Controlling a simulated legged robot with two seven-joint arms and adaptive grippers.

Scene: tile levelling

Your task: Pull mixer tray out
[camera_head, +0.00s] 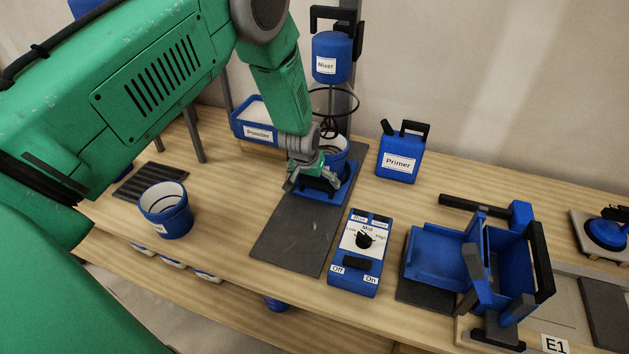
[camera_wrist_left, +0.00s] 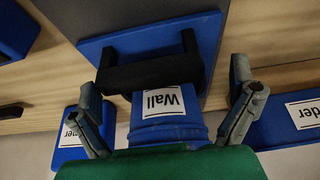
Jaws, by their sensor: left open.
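The blue mixer tray (camera_head: 346,187) lies on a dark grey mat under the mixer (camera_head: 331,64). It also shows in the left wrist view (camera_wrist_left: 205,30), with its black handle (camera_wrist_left: 150,72) on the near side. A blue bucket labelled "Wall" (camera_wrist_left: 168,125) shows beside the handle; in the head view the bucket (camera_head: 336,152) stands on the tray, partly hidden by my gripper. My left gripper (camera_head: 312,183) is open at the tray's handle. In the wrist view its fingers (camera_wrist_left: 168,92) are spread on either side of the handle and bucket, with gaps. My right gripper is not in view.
The grey mat (camera_head: 290,240) is clear in front of the tray. A control box (camera_head: 362,240) stands right of it, a blue bucket (camera_head: 166,212) left. The powder bin (camera_head: 257,120) and primer can (camera_head: 399,155) stand behind. A blue black-handled holder (camera_head: 440,256) stands farther right.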

